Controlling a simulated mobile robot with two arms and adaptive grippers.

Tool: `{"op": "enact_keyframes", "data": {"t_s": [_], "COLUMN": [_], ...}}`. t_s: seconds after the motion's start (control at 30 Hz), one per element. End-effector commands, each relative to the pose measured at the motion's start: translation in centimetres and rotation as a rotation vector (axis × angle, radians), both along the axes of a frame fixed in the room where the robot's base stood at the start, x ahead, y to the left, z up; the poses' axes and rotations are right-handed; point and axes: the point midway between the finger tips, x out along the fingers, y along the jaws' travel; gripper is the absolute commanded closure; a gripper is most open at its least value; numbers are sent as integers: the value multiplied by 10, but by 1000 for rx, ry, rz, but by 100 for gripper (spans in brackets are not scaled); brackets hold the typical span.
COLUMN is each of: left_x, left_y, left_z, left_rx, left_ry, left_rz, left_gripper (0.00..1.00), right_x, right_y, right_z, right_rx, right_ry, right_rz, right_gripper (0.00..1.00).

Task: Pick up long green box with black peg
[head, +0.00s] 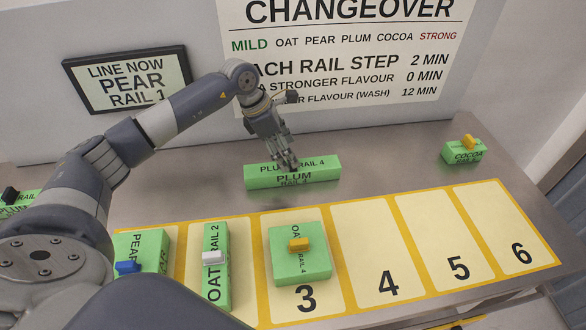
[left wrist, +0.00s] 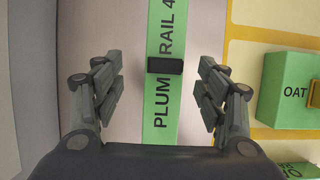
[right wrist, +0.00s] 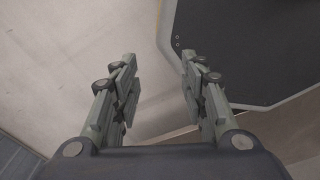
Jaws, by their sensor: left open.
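The long green box (head: 318,174), printed PLUM RAIL 4, lies on the steel table behind the yellow numbered mat. In the left wrist view the box (left wrist: 164,112) runs lengthwise between my fingers, with its black peg (left wrist: 165,65) on top. My left gripper (head: 287,158) is over the box, pointing down, and in its wrist view the gripper (left wrist: 163,80) is open with a finger on each side of the peg, apart from it. In the head view the gripper hides the peg. My right gripper (right wrist: 158,78) is open and empty, away from the boxes.
The mat (head: 433,235) holds a blue-peg PEAR box (head: 150,248), a white-peg OAT box (head: 216,280) and a yellow-peg OAT box (head: 310,268). Spaces 4 to 6 are empty. An orange-peg COCOA box (head: 462,155) stands back right. Another black-peg PLUM box (head: 22,205) is far left. A wall stands close behind.

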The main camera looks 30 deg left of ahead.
Motion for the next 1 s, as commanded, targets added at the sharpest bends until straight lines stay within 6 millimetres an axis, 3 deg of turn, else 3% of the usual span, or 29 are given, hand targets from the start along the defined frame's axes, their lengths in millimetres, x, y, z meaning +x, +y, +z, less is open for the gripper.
{"op": "enact_keyframes", "data": {"t_s": [0.3, 0.67, 0.9, 1.0], "left_x": [2, 5, 5, 5], "left_y": [-16, -18, -18, -19], "left_z": [-37, -49, -49, -48], "left_rx": [-1, 0, 0, 0], "left_ry": [3, 0, 0, -1], "left_rz": [0, 0, 0, 0], "left_gripper": [33, 33, 87, 86], "right_x": [28, 14, 12, 12], "right_y": [1, 0, 0, 0], "right_z": [27, 27, 27, 27], "right_rx": [3, 1, 1, 1], "right_ry": [-42, -19, -17, -17], "right_rz": [1, 1, 1, 1], "right_gripper": [60, 60, 60, 60]}}
